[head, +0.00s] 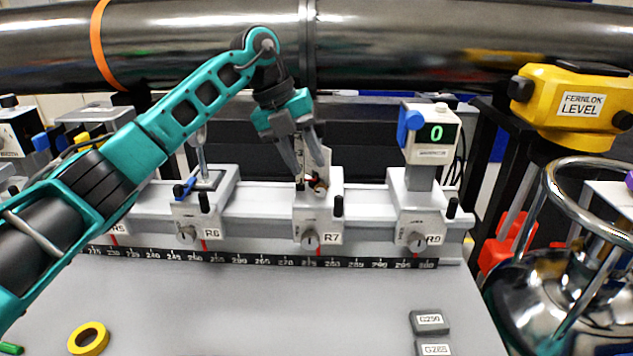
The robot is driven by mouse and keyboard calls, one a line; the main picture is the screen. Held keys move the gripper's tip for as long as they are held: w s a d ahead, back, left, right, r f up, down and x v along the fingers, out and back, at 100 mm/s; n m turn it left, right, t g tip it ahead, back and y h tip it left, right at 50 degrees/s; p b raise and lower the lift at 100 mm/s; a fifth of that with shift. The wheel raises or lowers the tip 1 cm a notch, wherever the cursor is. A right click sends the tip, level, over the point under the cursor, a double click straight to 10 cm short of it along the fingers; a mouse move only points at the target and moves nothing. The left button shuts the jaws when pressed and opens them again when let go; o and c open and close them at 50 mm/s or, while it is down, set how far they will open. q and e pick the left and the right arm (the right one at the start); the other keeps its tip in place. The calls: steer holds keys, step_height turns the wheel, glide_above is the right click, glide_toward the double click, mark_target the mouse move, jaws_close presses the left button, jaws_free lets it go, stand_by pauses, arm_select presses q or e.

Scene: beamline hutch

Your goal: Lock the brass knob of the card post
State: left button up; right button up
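The card post (300,150) stands on the white carrier marked R7 (333,205), mostly hidden behind my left gripper. A small brass-coloured knob (318,184) shows low on the post, just below the fingertips. My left gripper (309,174) reaches in from the upper left and points down at the post. Its two grey fingers are apart, with part of the post showing between them. I cannot tell whether either finger touches the knob. My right gripper is not in view.
Carriers R6 (208,220) and R8 (423,222) flank R7 on the rail (262,198); R8 bears a box reading 0 (433,134). A dark pipe (420,45) crosses behind. A yellow level (572,105) is at right. The grey tabletop (260,310) is mostly clear in front.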

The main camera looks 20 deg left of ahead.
mark_target(318, 186)
arm_select(q)
steer(key=x, duration=0.5)
steer(key=shift+w+d+f, duration=0.1)
steer(key=shift+d+f, duration=0.05)
steer(key=shift+f, duration=0.15)
steer(key=shift+c, duration=0.4)
steer(key=shift+r, duration=0.1)
jaws_close()
